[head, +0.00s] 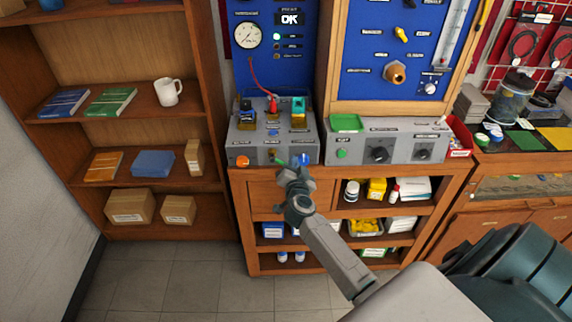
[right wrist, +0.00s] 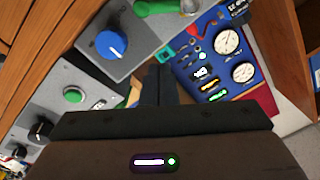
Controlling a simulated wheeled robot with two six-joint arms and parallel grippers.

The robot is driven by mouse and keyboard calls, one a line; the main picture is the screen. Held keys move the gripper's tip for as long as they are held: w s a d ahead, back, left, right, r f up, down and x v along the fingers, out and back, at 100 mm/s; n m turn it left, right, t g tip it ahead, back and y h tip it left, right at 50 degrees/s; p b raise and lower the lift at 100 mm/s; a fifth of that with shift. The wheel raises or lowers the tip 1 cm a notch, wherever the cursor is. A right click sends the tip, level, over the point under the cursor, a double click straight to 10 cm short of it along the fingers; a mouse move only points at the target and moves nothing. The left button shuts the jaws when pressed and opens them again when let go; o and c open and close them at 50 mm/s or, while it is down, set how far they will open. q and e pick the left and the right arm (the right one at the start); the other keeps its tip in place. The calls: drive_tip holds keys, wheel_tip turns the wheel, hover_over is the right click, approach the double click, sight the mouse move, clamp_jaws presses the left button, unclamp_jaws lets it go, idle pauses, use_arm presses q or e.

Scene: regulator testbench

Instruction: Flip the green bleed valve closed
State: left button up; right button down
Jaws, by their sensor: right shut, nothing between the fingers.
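The green bleed valve lever (head: 281,162) shows as a small green piece at the lower front of the grey test box (head: 240,148), partly hidden by my right gripper. In the right wrist view the green lever (right wrist: 158,7) lies at the top edge, partly cut off, beside a round metal part. My right gripper (head: 293,174) is in front of the box, just below the lever and the blue knob (head: 304,158). Its fingers (right wrist: 158,84) are together and empty, apart from the lever in the wrist view. My left gripper is not in view.
The blue knob (right wrist: 111,45) is close to the right fingers. An orange knob (head: 242,161) sits at the box's left. A second grey box (head: 365,151) with a green button (head: 342,154) stands to the right. A wooden shelf (head: 150,120) stands at left.

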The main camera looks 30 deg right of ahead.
sight(280, 162)
drive_tip(key=shift+w+a+f+b, duration=0.15)
drive_tip(key=shift+w+f+b, duration=0.15)
drive_tip(key=shift+w+f, duration=0.55)
drive_tip(key=shift+w+a+f+b, duration=0.15)
drive_tip(key=shift+w+f+b, duration=0.15)
drive_tip(key=shift+w+f, duration=0.55)
drive_tip(key=shift+f+m, duration=0.25)
drive_tip(key=shift+m, duration=0.55)
drive_tip(key=f+m, duration=0.1)
drive_tip(key=m, duration=0.1)
drive_tip(key=a+f+m, duration=0.1)
drive_tip(key=m, duration=0.2)
drive_tip(key=w+m+b, duration=0.1)
drive_tip(key=m, duration=0.2)
drive_tip(key=shift+a+f+t, duration=0.3)
drive_tip(key=shift+a+f, duration=0.1)
drive_tip(key=shift+w+a+f, duration=0.1)
